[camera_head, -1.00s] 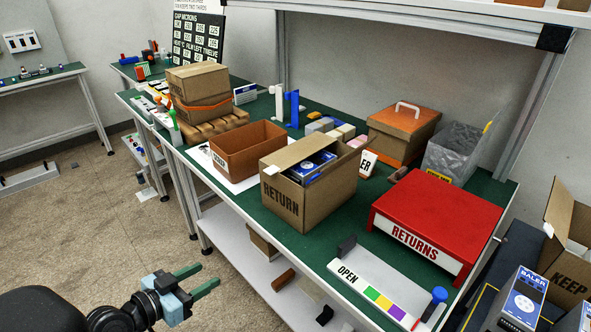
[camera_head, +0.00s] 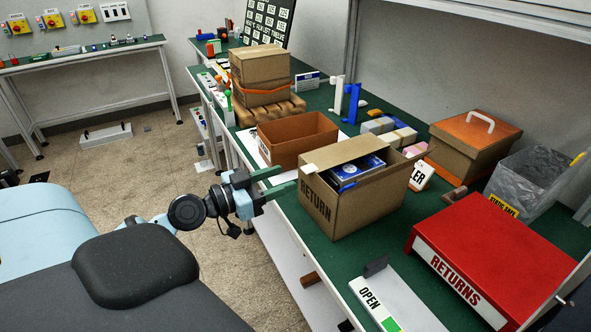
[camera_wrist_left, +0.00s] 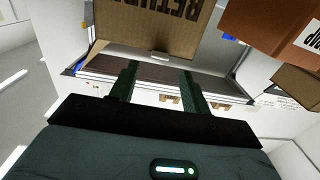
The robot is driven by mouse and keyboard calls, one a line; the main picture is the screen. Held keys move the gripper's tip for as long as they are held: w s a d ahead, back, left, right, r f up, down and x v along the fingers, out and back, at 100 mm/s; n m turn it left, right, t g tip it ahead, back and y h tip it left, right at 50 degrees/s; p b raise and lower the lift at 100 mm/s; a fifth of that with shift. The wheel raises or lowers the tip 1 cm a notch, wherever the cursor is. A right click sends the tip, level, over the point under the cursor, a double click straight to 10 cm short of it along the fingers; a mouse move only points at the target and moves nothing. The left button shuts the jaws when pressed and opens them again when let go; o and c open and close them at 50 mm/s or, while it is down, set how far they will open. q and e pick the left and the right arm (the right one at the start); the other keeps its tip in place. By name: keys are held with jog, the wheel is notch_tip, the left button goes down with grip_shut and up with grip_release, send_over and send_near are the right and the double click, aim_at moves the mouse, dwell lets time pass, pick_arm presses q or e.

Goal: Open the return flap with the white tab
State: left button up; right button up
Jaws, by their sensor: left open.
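The cardboard box marked RETURN (camera_head: 345,205) stands on the green bench top. A brown flap (camera_head: 345,152) lies across the left part of its top, and a blue-and-white carton (camera_head: 358,172) shows in the uncovered part. The white tab (camera_head: 309,168) sits at the flap's left end. My left gripper (camera_head: 287,178) is open and empty, just left of the box, with its green fingers pointing at the tab side. In the left wrist view the white tab (camera_wrist_left: 160,57) lies ahead, between the lines of the two fingers (camera_wrist_left: 159,70). My right gripper is not in view.
An open brown bin (camera_head: 297,140) stands close behind the gripper. The red RETURNS stand (camera_head: 490,245), OPEN strip (camera_head: 385,300) and orange-lidded box (camera_head: 470,150) are to the right. Bare green bench (camera_head: 300,222) lies in front of the box.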

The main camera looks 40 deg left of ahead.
aim_at(303, 171)
pick_arm(q)
jog(key=shift+p+x, duration=0.85)
jog(key=shift+x, duration=1.8)
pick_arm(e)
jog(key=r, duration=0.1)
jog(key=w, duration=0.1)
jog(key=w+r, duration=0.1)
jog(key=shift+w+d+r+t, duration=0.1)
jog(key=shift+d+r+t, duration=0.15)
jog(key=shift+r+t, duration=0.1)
pick_arm(q)
grip_shut()
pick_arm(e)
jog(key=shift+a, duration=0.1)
